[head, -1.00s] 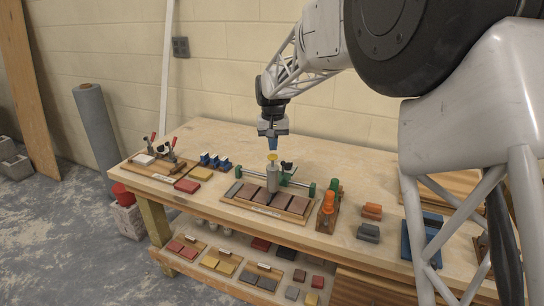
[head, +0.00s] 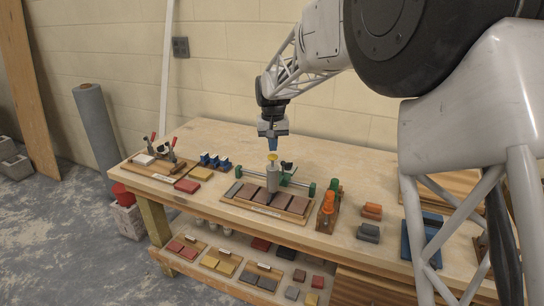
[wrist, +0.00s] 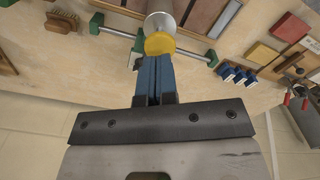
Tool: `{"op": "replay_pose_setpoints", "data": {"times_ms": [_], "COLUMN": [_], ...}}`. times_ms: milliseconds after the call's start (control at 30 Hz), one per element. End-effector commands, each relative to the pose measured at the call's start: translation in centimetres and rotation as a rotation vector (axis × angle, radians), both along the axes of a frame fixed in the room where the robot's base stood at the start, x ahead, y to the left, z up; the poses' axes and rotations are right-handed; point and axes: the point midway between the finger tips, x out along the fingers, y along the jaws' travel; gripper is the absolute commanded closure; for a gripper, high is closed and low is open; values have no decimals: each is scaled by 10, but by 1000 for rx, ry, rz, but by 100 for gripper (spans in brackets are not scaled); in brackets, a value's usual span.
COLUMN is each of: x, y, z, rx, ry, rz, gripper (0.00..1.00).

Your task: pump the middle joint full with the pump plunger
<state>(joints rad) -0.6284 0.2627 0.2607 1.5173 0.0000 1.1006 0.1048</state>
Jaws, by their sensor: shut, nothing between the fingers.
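The pump plunger has a yellow cap (head: 272,157) on top of a grey cylinder (head: 273,178), which stands upright over a board of reddish-brown and grey bricks (head: 252,197). The joints between the bricks are too small to judge how full they are. My gripper (head: 271,146), with blue fingers, is shut and empty just above the yellow cap. In the wrist view the closed fingertips (wrist: 154,62) lie close to the yellow cap (wrist: 160,44); I cannot tell whether they touch it.
A rail with green ends (head: 312,188) runs behind the bricks. Blue clips (head: 215,161) and a toggle-clamp board (head: 158,163) are left. The bench behind the rail is mostly clear.

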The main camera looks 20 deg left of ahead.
Motion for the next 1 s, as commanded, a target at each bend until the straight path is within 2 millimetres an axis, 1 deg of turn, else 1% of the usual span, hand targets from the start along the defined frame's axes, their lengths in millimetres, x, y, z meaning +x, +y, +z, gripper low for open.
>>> {"op": "replay_pose_setpoints", "data": {"times_ms": [1000], "x": [0], "y": [0], "z": [-25], "rx": [0], "ry": [0], "rz": [0], "gripper": [100]}}
